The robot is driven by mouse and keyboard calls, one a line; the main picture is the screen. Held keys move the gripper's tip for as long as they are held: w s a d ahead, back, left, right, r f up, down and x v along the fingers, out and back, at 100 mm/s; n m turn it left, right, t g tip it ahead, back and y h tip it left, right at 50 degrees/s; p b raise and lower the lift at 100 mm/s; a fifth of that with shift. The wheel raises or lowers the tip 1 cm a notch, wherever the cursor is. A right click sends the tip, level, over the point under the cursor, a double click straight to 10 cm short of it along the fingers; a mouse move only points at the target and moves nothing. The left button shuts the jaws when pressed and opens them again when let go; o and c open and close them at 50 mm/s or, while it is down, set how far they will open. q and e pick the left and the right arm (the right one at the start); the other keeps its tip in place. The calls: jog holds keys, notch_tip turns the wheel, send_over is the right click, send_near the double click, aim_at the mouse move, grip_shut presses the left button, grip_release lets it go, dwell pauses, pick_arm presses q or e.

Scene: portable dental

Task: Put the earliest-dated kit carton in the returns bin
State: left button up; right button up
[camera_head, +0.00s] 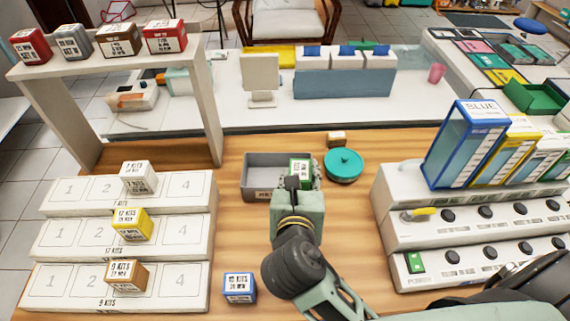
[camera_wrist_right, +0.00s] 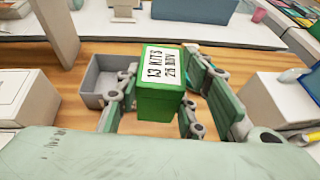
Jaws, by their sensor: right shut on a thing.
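My right gripper (camera_head: 297,183) is shut on a green carton (camera_head: 301,168) with a white label. The bin (camera_wrist_right: 94,88) looks empty where visible. A white carton (camera_head: 138,178), yellow carton (camera_head: 131,225) and orange-brown carton (camera_head: 127,275) stand on the tiered racks. A blue carton (camera_head: 239,288) stands on the table. My left gripper is out of view.
A teal round lidded dish (camera_head: 343,165) and a small brown block (camera_head: 336,138) lie right of the bin. A raised shelf (camera_head: 100,62) holds several cartons at the left. Stepped white units (camera_head: 440,225) with knobs and coloured boxes stand at the right.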

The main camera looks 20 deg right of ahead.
jog(key=r+p, duration=0.1)
jog(key=w+p, duration=0.1)
jog(key=p, duration=0.1)
jog(key=shift+w+d+r+n+y, duration=0.15)
jog(key=shift+d+r+n+y, duration=0.15)
jog(key=shift+r, duration=0.1)
jog(key=shift+w+a+f+p, duration=0.2)
jog(key=shift+a+p, duration=0.3)
jog(key=shift+p, duration=0.4)
jog(key=shift+w+a+f, duration=0.15)
jog(key=shift+w, duration=0.05)
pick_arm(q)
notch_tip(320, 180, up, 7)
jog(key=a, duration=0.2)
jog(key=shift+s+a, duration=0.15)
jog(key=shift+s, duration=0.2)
pick_arm(e)
jog(key=w+f, duration=1.1)
jog(key=shift+w+a, duration=0.1)
jog(key=shift+w, duration=0.05)
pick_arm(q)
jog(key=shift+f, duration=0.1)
pick_arm(e)
jog(key=shift+f, duration=0.15)
jog(key=shift+f, duration=0.5)
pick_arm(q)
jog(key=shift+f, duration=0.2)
pick_arm(e)
jog(key=o, duration=1.1)
